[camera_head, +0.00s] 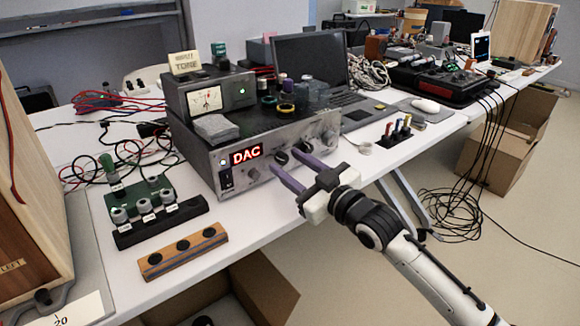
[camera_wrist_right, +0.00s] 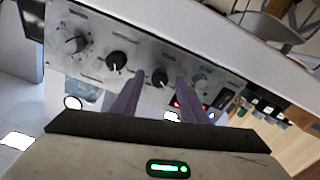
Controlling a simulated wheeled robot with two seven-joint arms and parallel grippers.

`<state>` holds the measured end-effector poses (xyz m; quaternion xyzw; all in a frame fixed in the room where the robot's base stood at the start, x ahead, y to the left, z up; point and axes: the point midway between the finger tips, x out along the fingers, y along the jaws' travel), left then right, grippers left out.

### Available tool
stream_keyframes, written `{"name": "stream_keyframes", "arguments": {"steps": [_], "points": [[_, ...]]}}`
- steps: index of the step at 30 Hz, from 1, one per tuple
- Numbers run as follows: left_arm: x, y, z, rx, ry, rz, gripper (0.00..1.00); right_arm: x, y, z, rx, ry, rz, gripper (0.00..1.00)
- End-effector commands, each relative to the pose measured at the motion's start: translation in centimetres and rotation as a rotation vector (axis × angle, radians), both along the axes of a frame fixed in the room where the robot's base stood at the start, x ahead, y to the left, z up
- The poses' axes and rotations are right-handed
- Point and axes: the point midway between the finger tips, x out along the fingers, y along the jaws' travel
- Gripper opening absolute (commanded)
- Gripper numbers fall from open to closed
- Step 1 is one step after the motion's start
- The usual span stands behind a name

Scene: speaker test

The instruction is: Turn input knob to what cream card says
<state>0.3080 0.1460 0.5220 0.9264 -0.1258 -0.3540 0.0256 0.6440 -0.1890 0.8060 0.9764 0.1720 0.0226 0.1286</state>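The amplifier (camera_head: 232,183) has a lit display (camera_head: 247,153) reading "DAC". A small silver knob (camera_head: 254,174) sits below the display and also shows in the right wrist view (camera_wrist_right: 199,85). Two black knobs and a larger silver knob (camera_head: 328,138) follow to the right; labels are too small to read. The cream card (camera_head: 185,62) stands on the meter unit; its lower word looks like "TONE", the upper is unclear. My right gripper (camera_head: 286,162) is open, its purple fingers pointing at the front panel, either side of the left black knob (camera_wrist_right: 160,78); contact is unclear. My left gripper is out of view.
A meter unit (camera_head: 208,97) and small jars stand on the amplifier. A wooden strip (camera_head: 183,250) and a green board with knobs (camera_head: 141,203) lie on the left of the table. A laptop (camera_head: 312,60) is behind.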

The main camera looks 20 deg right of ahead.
Motion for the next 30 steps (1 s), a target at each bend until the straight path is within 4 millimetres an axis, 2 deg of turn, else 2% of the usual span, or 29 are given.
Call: {"name": "stream_keyframes", "arguments": {"steps": [10, 17, 30], "points": [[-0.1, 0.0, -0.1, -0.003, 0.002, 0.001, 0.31, 0.4, 0.1, 0.0, -0.001, 0.000, 0.000, 0.38], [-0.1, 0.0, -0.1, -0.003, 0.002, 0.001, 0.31, 0.4, 0.1, 0.0, -0.001, 0.000, 0.000, 0.00], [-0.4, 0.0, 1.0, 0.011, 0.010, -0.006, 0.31, 0.4, 0.2, 0.3, 0.090, 0.034, 0.001, 0.00]]}}
